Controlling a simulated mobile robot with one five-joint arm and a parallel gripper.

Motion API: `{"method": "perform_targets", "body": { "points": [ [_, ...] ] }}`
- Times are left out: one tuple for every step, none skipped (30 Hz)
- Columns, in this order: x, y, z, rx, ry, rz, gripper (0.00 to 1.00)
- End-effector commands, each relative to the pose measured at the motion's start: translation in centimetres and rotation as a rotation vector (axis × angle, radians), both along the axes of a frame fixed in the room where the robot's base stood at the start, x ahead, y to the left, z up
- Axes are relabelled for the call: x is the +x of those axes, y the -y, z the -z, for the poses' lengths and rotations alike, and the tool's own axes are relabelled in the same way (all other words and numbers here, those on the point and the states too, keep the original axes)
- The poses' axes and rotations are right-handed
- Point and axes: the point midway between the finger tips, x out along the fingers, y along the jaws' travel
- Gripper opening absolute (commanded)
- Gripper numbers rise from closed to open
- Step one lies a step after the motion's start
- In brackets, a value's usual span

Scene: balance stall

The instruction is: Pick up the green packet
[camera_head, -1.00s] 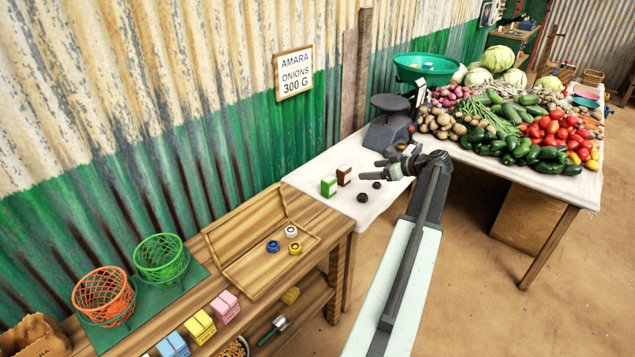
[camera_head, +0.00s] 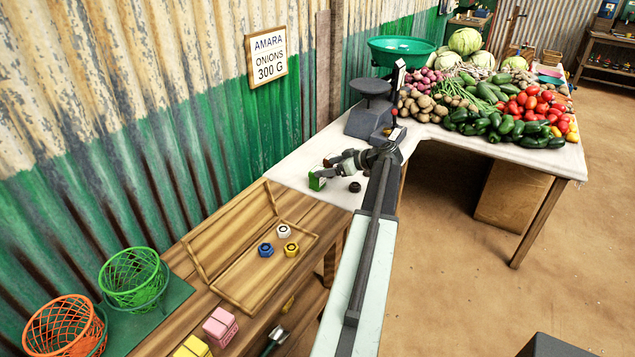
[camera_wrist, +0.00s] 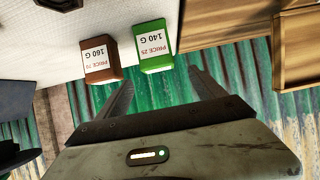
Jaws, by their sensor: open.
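The green packet (camera_head: 316,182) stands on the white-covered table top, partly hidden by my gripper (camera_head: 334,167) in the head view. In the wrist view the green packet (camera_wrist: 154,62) has a white label reading PRICE 25, 140 G. It lies just beyond the fingertips, in line with the gap between them. My gripper (camera_wrist: 161,76) is open and empty, with a finger toward each side of the packet. A brown packet (camera_wrist: 103,73) labelled 160 G stands close beside the green one, in front of the left finger in the wrist view.
A dark round weight (camera_head: 355,187) sits near my gripper. A grey scale (camera_head: 370,115) stands behind it. A wooden tray (camera_head: 240,290) with small blue, yellow and white pieces is to the left. Vegetables (camera_head: 490,105) cover the table's right part.

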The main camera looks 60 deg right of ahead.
Motion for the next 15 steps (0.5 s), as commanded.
{"method": "perform_targets", "body": {
  "points": [
    [0.5,0.1,0.6,0.0,0.0,0.0,0.79],
    [0.6,0.1,0.6,0.0,0.0,0.0,0.79],
    [0.6,0.1,0.6,0.0,0.0,0.001,0.79],
    [0.6,0.1,0.5,0.0,0.0,0.001,0.79],
    [0.7,0.1,0.6,0.0,0.0,0.001,0.79],
    [0.9,0.1,0.9,0.0,0.0,0.001,0.79],
    [1.1,0.1,1.2,0.0,0.0,0.001,0.79],
    [1.5,0.2,1.5,0.0,0.0,0.0,0.79],
    [2.0,0.2,2.0,-0.001,0.0,0.0,0.79],
    [2.4,0.2,2.5,-0.001,0.0,0.0,0.79],
    [2.8,0.2,2.9,-0.001,0.0,0.0,0.79],
    [3.5,0.3,3.2,0.0,0.0,0.0,0.79],
    [3.9,0.3,3.4,0.0,0.0,0.0,0.79],
    [4.3,0.3,3.5,0.0,-0.001,0.0,0.79],
    [4.7,0.3,3.6,0.0,0.0,0.001,0.79]
  ]
}}
